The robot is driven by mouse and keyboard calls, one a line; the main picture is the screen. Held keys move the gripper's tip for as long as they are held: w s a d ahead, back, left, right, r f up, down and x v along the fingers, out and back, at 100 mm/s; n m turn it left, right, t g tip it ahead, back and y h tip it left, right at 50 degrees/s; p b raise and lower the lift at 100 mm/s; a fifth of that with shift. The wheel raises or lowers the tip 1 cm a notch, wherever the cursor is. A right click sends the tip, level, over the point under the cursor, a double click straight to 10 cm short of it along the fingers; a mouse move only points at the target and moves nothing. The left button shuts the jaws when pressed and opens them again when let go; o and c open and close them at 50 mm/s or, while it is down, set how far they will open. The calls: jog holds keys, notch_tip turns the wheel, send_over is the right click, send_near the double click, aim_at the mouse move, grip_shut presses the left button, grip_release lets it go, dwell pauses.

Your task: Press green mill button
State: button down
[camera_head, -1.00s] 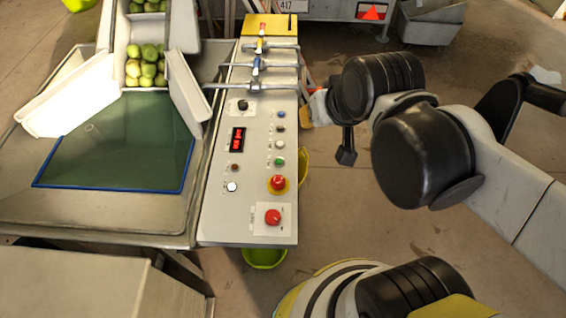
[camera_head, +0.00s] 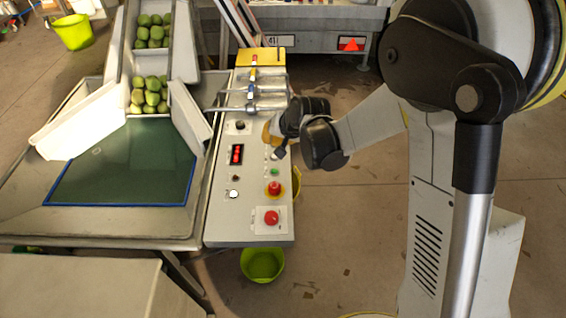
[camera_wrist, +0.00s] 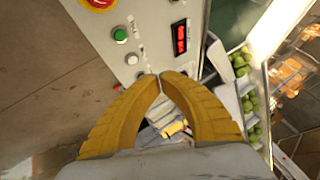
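The green button (camera_head: 275,171) is on the grey control panel (camera_head: 222,220), in its right column above a red emergency stop. In the wrist view the green button (camera_wrist: 120,36) lies up and left of my fingertips, with a white button (camera_wrist: 132,59) between them. My gripper (camera_wrist: 159,76) has its yellow fingers meeting at the tips, with nothing held. In the head view my gripper (camera_head: 268,134) is over the panel's right side, farther up than the green button. It hides some of the buttons there. I cannot tell its height above the panel.
Two red emergency stops (camera_head: 275,188) (camera_head: 271,218) sit below the green button. A red display (camera_head: 237,154) is to the left. Metal levers (camera_head: 262,88) cross the panel's far end. A chute of green fruit (camera_head: 150,95) stands left. Floor to the right is open.

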notch_tip(320, 180, down, 2)
jog(key=shift+a, duration=0.15)
jog(key=shift+w+f, duration=0.1)
jog(key=shift+f, duration=0.05)
jog(key=b, duration=0.6)
send_near(268, 167)
jog(key=x, duration=0.5)
jog(key=shift+w+a, duration=0.1)
jog(key=shift+w, duration=0.3)
dwell(0.7)
jog(key=shift+f+b, duration=0.3)
jog(key=shift+b, duration=0.35)
jog(key=shift+f+b, duration=0.35)
jog(key=shift+r, duration=0.1)
dwell(0.6)
jog(key=shift+r+p, duration=0.5)
jog(key=shift+r, duration=0.2)
